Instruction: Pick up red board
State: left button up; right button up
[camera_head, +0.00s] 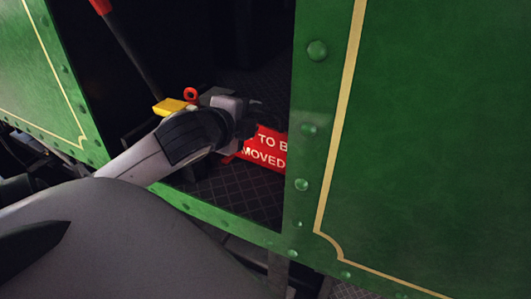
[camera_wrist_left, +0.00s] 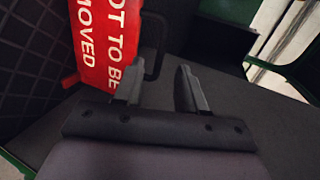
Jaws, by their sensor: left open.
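The red board (camera_head: 268,150) with white lettering stands on the dark patterned floor inside the green tram's doorway. Its left part is hidden by my left gripper in the head view, and its right end meets the green panel's edge. My left gripper (camera_head: 262,121) reaches into the doorway in front of the board. My right gripper is not in view.
A green riveted panel (camera_head: 430,130) borders the doorway on the right, and another (camera_head: 35,70) stands at the left. A yellow block (camera_head: 170,106) and a red ring (camera_head: 190,94) are behind my left wrist. A green sill (camera_head: 225,215) runs below.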

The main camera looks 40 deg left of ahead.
aim_at(263, 113)
pick_arm(q)
jog(key=shift+w+a, duration=0.1)
jog(key=shift+w, duration=0.1)
jog(key=shift+w+a+f, duration=0.1)
jog(key=shift+w, duration=0.2)
jog(key=shift+x, duration=2.25)
jog(key=shift+f, duration=0.1)
grip_shut()
